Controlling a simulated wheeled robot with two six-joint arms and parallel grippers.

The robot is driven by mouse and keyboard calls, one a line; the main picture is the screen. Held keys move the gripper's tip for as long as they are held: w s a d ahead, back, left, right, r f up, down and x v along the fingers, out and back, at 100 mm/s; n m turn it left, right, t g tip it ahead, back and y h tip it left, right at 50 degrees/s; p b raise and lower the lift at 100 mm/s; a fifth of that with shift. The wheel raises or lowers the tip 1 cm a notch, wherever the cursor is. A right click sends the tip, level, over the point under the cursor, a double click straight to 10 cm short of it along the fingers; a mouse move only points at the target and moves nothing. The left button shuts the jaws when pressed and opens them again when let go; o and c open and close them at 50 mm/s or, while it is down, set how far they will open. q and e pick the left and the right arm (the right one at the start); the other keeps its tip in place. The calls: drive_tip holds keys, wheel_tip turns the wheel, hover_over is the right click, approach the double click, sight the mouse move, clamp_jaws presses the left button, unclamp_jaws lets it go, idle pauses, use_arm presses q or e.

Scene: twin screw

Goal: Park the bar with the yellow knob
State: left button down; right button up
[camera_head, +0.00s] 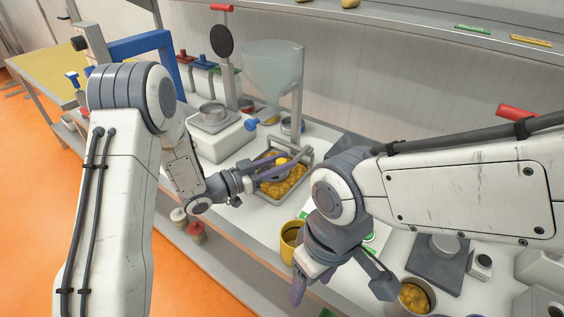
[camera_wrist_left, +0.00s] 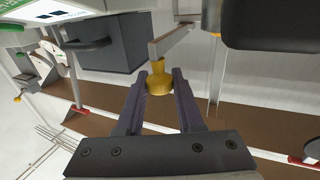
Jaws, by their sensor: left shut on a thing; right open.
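The yellow knob (camera_wrist_left: 159,82) sits between the purple fingers of my left gripper (camera_wrist_left: 160,88) in the left wrist view, and the gripper is shut on it. A grey bar (camera_wrist_left: 171,40) runs from the knob up and to the right there. In the head view the knob (camera_head: 282,161) shows at the fingertips of my left gripper (camera_head: 278,159), above a tray of yellow pieces (camera_head: 308,156). The bar is hard to make out in that view. My right gripper (camera_head: 340,287) is open and empty over the front of the counter.
A pale funnel (camera_head: 272,62) on a grey stand (camera_head: 299,95) rises behind the tray, with a blue handle (camera_head: 251,124) near it. A white scale (camera_head: 222,139) stands to the left. A yellow cup (camera_head: 290,243) and a pot of yellow pieces (camera_head: 413,297) stand nearer the front.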

use_arm(q)
drive_tip(key=w+a+b, duration=0.1)
drive_tip(key=w+a, duration=0.7)
drive_tip(key=a, duration=0.3)
drive_tip(key=shift+a, duration=0.1)
drive_tip(key=c, duration=0.5)
unclamp_jaws()
drive_tip(key=shift+a, duration=0.1)
drive_tip(key=shift+b, duration=0.3)
